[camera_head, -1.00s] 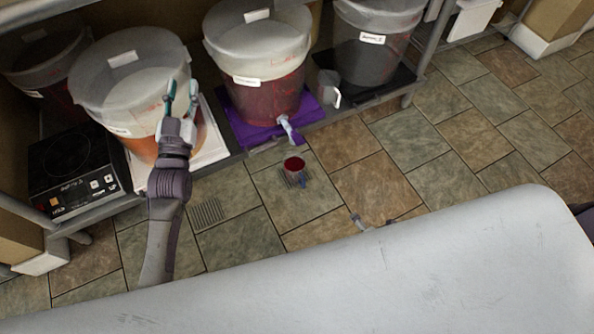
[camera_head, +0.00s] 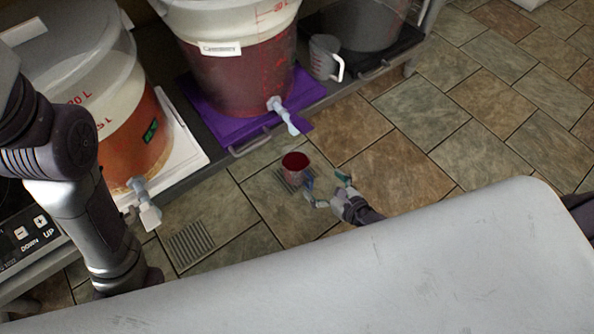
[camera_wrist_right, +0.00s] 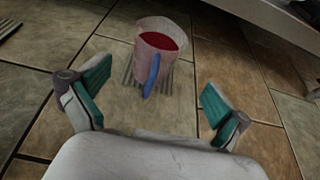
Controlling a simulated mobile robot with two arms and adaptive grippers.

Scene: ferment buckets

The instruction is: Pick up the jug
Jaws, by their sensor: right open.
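A clear jug (camera_head: 295,161) with red liquid in it and a blue handle stands upright on the floor tiles. It also shows in the right wrist view (camera_wrist_right: 158,45), its handle turned toward me. My right gripper (camera_head: 327,188) is open and empty, just right of and nearer than the jug. In the right wrist view its two teal-padded fingers (camera_wrist_right: 156,82) are spread wide, with the jug ahead between and beyond them, apart from both.
A red-filled bucket (camera_head: 240,75) with a white tap stands on a purple mat (camera_head: 213,104) on the shelf above the jug. A bucket with orange contents (camera_head: 140,150) is at left. A second, empty-looking jug (camera_head: 324,57) stands on the shelf. Floor to the right is clear.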

